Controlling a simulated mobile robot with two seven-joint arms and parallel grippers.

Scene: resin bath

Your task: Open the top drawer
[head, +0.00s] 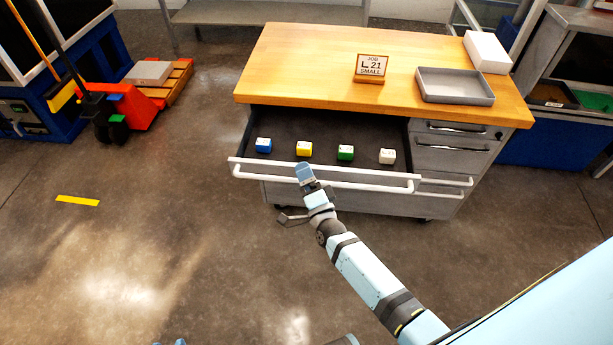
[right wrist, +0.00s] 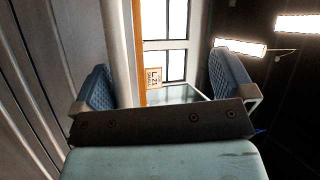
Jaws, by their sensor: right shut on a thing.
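The top drawer (head: 222,184) of the wood-topped workbench cabinet stands pulled well out, with its dark inside showing. Its long white bar handle (head: 375,188) runs across the front. My right gripper (head: 305,172) is at the handle, left of its middle, and is shut on it. One blue finger pad shows above the bar; the other is hidden in the head view. In the right wrist view, both blue pads of my right gripper (right wrist: 165,85) show, with a pale upright bar by the left pad.
Floor before the cabinet is clear. A pallet jack (head: 140,110) stands left.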

